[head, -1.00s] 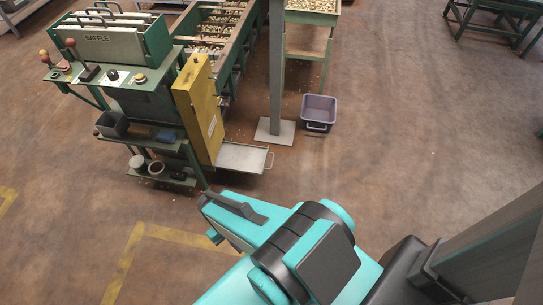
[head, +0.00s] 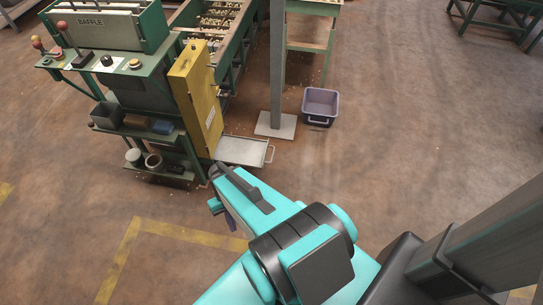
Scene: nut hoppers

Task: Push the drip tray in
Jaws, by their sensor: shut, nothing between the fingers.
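The drip tray (head: 242,151) is a flat, pale grey metal tray with a wire handle on its right end. It sticks out to the right, low down, from beside the yellow panel of the green machine. Its left end is out of sight behind the panel. My gripper (head: 218,208) shows only in small part past the left edge of my teal arm, and its fingertips cannot be made out. It is shut and empty. In the picture it is below and left of the tray, apart from its handle.
The green machine (head: 110,68), with levers and shelves, stands at upper left, its yellow panel (head: 196,98) beside the tray. A grey post (head: 277,70) on a square foot stands behind the tray. A purple bin (head: 320,106) is right of the post. Open floor lies to the right.

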